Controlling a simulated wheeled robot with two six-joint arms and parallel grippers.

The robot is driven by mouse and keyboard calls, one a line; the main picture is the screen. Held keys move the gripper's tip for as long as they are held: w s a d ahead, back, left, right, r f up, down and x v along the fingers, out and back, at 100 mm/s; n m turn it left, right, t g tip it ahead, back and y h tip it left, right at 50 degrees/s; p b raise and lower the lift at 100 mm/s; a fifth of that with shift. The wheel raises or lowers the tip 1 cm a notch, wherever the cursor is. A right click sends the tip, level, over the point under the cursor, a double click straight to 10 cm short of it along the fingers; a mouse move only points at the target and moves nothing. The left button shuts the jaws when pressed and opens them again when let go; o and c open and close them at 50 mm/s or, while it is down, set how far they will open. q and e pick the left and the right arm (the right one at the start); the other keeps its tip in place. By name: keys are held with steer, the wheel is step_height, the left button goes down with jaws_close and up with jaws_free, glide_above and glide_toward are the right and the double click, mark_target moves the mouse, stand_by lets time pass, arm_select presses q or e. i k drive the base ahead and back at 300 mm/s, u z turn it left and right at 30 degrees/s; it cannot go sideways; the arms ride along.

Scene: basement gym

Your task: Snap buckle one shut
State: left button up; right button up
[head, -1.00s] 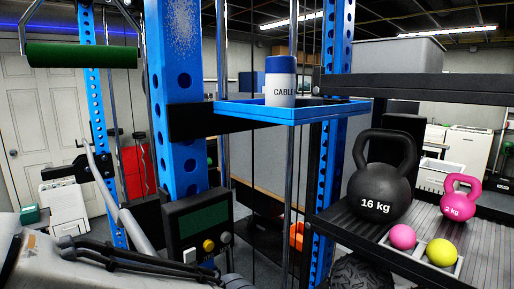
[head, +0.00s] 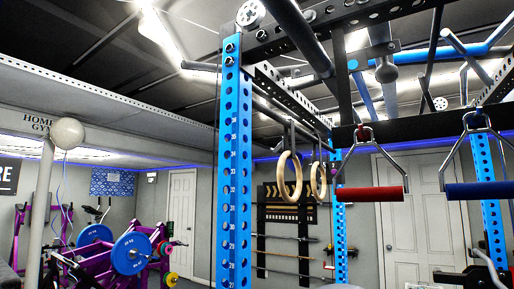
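No buckle can be made out in the head view. Neither of my grippers is in the picture. The view looks up at a blue perforated rack upright (head: 230,165) with numbers on its holes, and at the dark beams overhead.
Gym rings (head: 290,177) hang behind the upright. A red-grip handle (head: 370,194) and a blue-grip handle (head: 484,189) hang at right. Purple machines with blue plates (head: 131,253) stand at left near a pale post (head: 40,215). White doors (head: 408,220) are at the back.

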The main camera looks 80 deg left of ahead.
mark_target(279, 146)
steer(key=k, duration=0.9)
steer(key=z, duration=2.3)
steer(key=k, duration=2.7)
steer(key=u, duration=3.05)
